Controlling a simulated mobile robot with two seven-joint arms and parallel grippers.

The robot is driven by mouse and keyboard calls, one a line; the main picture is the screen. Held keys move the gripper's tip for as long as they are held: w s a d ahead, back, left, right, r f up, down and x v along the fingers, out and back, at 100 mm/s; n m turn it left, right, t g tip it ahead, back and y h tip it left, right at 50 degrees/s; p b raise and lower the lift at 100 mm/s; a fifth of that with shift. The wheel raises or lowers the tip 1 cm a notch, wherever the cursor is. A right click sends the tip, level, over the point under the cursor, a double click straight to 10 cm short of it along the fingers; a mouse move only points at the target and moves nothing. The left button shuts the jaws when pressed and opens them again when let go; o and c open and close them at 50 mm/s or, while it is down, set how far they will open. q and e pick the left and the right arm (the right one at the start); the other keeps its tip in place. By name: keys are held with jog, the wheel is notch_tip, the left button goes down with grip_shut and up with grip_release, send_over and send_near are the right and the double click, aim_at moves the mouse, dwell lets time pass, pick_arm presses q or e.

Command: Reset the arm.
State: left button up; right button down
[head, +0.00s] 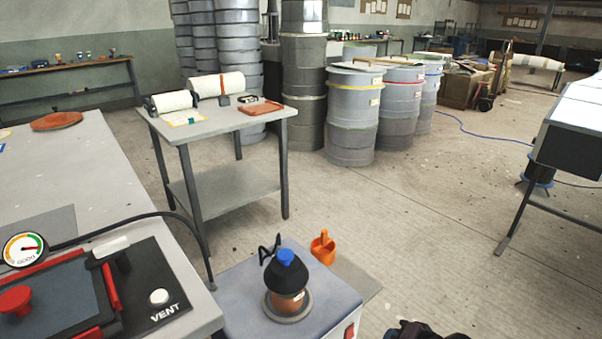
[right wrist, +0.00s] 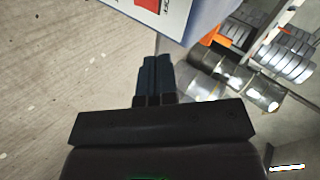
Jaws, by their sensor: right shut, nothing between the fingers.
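My right gripper (right wrist: 157,68) shows in the right wrist view with its two dark fingers together and nothing between them. It hangs in the air over the concrete floor, near the lower side of a pale box-like stand with a red switch (right wrist: 148,5). In the head view only a dark shape shows at the bottom edge, right of that stand; I cannot tell which part it is. My left gripper is not in view.
The blue-grey stand (head: 240,300) carries a black-capped brown jar (head: 288,290) in a ring. A bench with a vent panel (head: 160,300) is at left, a small table (head: 225,122) behind. Drums (head: 352,105) stand further back. Floor at right is mostly clear.

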jog(key=s+a+r+n+t+h+p, duration=0.1)
jog(key=s+a+r+n+t+p, duration=0.2)
jog(key=s+r+n, duration=0.6)
pick_arm(q)
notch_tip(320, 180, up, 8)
jog(key=p, duration=0.5)
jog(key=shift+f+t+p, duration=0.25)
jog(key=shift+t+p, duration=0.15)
pick_arm(e)
jog(key=s+d+h, duration=0.2)
jog(key=s+d, duration=0.1)
jog(key=s, duration=0.8)
jog(key=s+d+h, duration=0.3)
jog(key=s, duration=0.8)
jog(key=shift+s+d+r+m, duration=0.4)
jog(key=shift+r, duration=0.05)
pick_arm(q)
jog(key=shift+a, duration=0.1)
